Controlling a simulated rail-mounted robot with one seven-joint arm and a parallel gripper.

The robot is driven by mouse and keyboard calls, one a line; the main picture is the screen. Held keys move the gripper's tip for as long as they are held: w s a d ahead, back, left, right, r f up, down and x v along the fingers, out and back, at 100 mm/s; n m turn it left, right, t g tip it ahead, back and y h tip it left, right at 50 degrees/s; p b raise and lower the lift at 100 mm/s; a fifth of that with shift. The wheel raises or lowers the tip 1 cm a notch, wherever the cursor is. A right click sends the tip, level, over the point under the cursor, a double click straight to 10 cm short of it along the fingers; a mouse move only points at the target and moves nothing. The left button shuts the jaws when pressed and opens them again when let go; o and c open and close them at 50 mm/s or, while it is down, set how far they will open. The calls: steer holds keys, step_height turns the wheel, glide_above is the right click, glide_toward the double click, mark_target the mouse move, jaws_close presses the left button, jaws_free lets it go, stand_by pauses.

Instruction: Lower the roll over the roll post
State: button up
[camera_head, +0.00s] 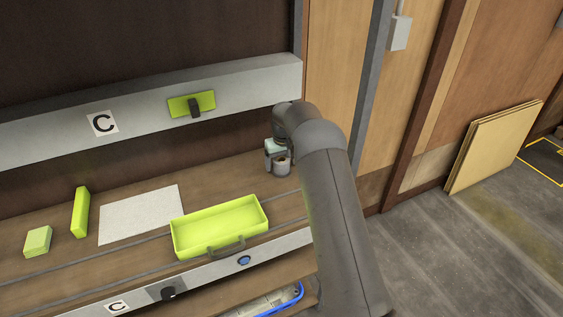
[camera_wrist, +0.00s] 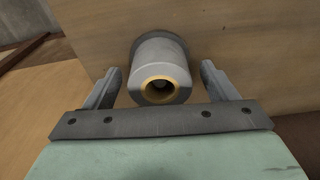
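The roll (camera_wrist: 172,52) is a grey cylinder with a yellow-brown core, seen end-on in the wrist view. It also shows small at the right end of the workbench in the head view (camera_head: 281,167). My gripper (camera_wrist: 160,70) is open, with one finger on each side of the roll and a visible gap on both sides. A darker grey disc (camera_wrist: 178,40) shows behind the roll's far end. Something small and dim shows inside the core; I cannot tell whether it is the roll post. My arm hides part of the bench's right end in the head view.
A lime-green tray (camera_head: 176,240) with a handle stands left of my gripper. A pale sheet (camera_head: 140,214), an upright green block (camera_head: 80,212) and a green box (camera_head: 38,241) lie farther left. A grey rail (camera_head: 245,84) bearing a green plate (camera_head: 207,101) runs above the bench.

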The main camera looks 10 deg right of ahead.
step_height(320, 180, up, 17)
steer(key=s+b, duration=0.2)
steer(key=b, duration=0.1)
steer(key=s+r, duration=0.4)
steer(key=s, duration=0.7)
steer(key=s+f, duration=0.2)
steer(key=s, duration=0.9)
steer(key=s+f+m, duration=0.1)
steer(key=s+f, duration=0.2)
steer(key=s, duration=0.9)
steer(key=s+f+m, duration=0.1)
steer(key=s+f, duration=0.1)
steer(key=s, duration=1)
steer(key=shift+s+f+g, duration=0.2)
steer(key=shift+f+g, duration=0.15)
steer(key=shift+g, duration=0.05)
